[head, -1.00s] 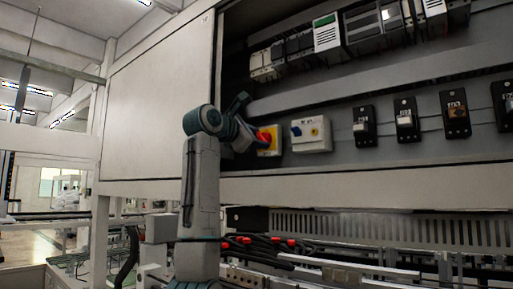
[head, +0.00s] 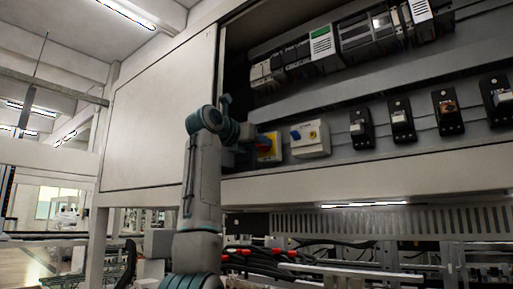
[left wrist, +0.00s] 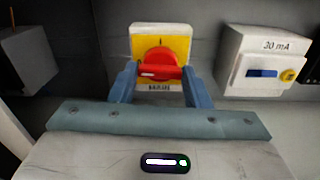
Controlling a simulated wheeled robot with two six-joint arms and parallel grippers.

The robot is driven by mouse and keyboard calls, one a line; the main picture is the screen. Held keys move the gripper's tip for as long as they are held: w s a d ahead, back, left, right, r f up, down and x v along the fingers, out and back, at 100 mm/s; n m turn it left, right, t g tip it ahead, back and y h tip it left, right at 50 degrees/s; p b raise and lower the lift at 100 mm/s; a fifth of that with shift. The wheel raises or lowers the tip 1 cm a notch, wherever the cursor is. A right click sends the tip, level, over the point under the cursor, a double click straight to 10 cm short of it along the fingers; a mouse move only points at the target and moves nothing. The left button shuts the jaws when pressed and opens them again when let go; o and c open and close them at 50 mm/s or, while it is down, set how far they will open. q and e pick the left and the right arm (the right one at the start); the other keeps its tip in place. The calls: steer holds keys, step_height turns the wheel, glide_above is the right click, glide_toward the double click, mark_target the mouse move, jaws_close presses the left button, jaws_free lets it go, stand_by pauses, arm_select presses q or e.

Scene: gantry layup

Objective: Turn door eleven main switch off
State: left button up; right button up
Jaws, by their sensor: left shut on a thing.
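The main switch is a red rotary knob (left wrist: 160,65) on a yellow plate marked MAIN (left wrist: 143,44). In the left wrist view the knob's bar lies about crosswise, slightly tilted. My left gripper (left wrist: 159,74) has its two blue fingers at either end of that bar and is shut on it. In the head view the yellow plate (head: 271,150) shows at the lower left of the open cabinet, and my left gripper (head: 258,142) is in front of it, hiding most of the knob. My right gripper is in neither view.
A white box marked 30 mA (left wrist: 262,62), with a blue toggle and a yellow button, sits right of the switch. Several black-based switches (head: 402,120) continue the row. A rail of modules (head: 320,48) runs above. The cabinet's pale panel (head: 160,115) is at left.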

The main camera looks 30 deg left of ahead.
arm_select(q)
steer(key=shift+f+n, duration=0.15)
steer(key=shift+n, duration=0.25)
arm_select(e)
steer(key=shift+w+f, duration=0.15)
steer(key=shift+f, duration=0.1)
arm_select(q)
steer(key=o, duration=1)
steer(key=shift+s, duration=0.1)
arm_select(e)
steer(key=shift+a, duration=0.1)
arm_select(q)
steer(key=s+b, duration=0.1)
steer(key=s, duration=0.2)
steer(key=s+b, duration=0.2)
steer(key=s, duration=0.2)
steer(key=s+a+b, duration=0.1)
steer(key=s+b, duration=0.1)
steer(key=s, duration=0.1)
steer(key=shift+s, duration=0.25)
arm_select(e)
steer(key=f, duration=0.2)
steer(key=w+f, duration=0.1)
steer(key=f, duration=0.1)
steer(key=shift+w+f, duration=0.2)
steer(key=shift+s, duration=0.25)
